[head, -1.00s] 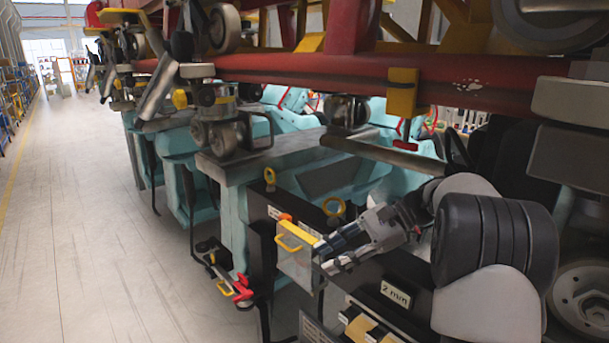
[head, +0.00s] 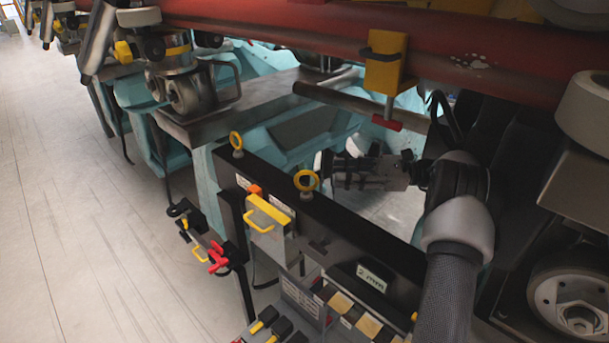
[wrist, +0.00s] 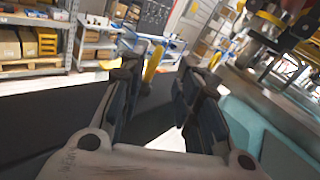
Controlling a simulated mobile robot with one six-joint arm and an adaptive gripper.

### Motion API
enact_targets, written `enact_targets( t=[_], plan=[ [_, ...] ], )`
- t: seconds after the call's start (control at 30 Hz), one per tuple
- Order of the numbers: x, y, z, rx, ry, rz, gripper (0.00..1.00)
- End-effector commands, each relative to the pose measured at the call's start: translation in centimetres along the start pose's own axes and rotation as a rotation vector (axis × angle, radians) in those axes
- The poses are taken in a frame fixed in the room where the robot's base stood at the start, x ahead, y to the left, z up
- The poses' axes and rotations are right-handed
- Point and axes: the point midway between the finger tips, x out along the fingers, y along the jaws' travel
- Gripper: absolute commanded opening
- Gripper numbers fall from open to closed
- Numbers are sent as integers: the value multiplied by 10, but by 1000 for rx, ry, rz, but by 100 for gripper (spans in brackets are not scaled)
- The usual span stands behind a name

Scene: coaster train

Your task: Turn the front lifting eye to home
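Two yellow lifting eyes stand on the black beam (head: 345,222) in the head view: a nearer one (head: 306,181) and a farther one (head: 236,141). I cannot tell from the frames which is called the front one. The nearer ring shows its open face to the head camera. My gripper (head: 326,172) is just right of the nearer eye, fingers pointing left. In the wrist view my gripper (wrist: 160,72) is open, with a yellow piece (wrist: 153,63), seen nearly edge-on, between the fingers and closer to the left one. It seems to be an eye; contact is unclear.
A box with a yellow handle (head: 262,215) hangs on the beam's near side, with red-handled clamps (head: 217,258) to its left. A red tube (head: 300,40) with a yellow clamp block (head: 385,62) runs overhead. The floor at left (head: 60,200) is clear.

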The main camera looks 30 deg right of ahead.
Motion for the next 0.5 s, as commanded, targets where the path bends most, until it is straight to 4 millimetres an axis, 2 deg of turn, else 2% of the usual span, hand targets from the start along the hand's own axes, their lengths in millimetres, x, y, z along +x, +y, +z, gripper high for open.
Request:
enact_targets(
  t=[0.03, 0.3, 0.5],
  plan=[
    [13, 1, 0, 0, -1, 5, 30],
    [69, 1, -1, -1, 1, 4, 30],
    [95, 1, 0, -1, 1, 2, 30]
  ],
)
